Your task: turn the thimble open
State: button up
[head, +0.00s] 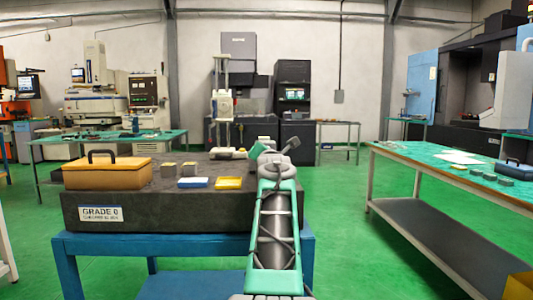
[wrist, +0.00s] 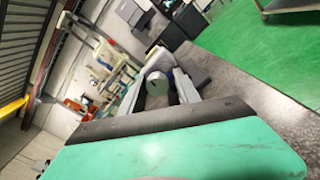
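In the wrist view a round, grey, cylindrical end (wrist: 157,84), which looks like the thimble, sits between the two fingers of my gripper (wrist: 160,90). The fingers stand apart, one on each side of it. I cannot tell whether they touch it or stand just clear. The rest of the tool is mostly hidden behind the cylinder and fingers. In the head view my arm reaches forward over the right part of the dark stone plate (head: 130,218) and hides the thimble and the fingertips.
An orange case (head: 107,175) with a black handle, small blocks (head: 169,170), a blue-white box (head: 193,182) and a yellow tray (head: 229,183) lie on the plate left of my arm. A green-topped bench (head: 420,160) stands at right. Green floor lies open between.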

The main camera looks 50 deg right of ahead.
jog(key=shift+o, duration=0.9)
jog(key=shift+a+r, duration=0.1)
jog(key=shift+s+a, duration=0.1)
jog(key=shift+a, duration=0.05)
jog(key=v, duration=0.7)
jog(key=shift+s+a, duration=0.1)
jog(key=shift+s, duration=0.05)
